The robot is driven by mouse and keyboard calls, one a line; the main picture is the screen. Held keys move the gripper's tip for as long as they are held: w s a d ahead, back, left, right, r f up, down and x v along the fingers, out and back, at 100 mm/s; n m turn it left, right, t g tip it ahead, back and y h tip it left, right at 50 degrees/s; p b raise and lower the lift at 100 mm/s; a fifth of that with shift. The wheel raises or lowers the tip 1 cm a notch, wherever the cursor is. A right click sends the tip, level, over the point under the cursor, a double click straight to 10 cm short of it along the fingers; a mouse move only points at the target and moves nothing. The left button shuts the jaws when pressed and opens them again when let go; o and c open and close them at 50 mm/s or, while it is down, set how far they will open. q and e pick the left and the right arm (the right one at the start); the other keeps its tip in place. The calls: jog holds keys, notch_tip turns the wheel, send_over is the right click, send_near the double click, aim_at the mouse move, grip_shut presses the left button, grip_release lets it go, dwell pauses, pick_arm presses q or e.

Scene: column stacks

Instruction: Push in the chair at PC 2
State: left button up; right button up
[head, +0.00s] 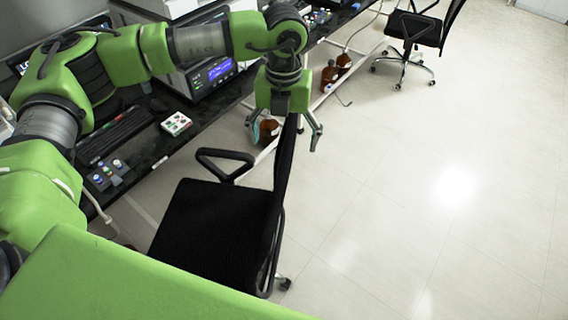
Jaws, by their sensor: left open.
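A black office chair (215,228) with an armrest stands beside the dark bench (150,150), its seat towards the bench and its backrest on the right, facing the open floor. My left gripper (285,138) hangs from above at the top of the backrest. Its fingers are spread, one on each side of the backrest's upper edge; I cannot tell whether they touch it. A keyboard (115,135) lies on the bench to the left of the chair. No PC 2 label is readable. My right gripper is not in view.
A second black chair (412,35) stands farther back. Brown bottles (335,72) are on the floor under the bench. An instrument with a blue display (212,72) sits on the bench. The pale floor on the right is clear.

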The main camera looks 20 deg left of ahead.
aim_at(284, 162)
pick_arm(q)
notch_tip(284, 162, down, 6)
jog(key=shift+f+b, duration=0.25)
jog(key=shift+b, duration=1)
notch_tip(284, 162, down, 4)
jog(key=b, duration=0.4)
jog(key=shift+w, duration=0.15)
jog(key=shift+f+b, duration=0.5)
jog(key=shift+b, duration=0.1)
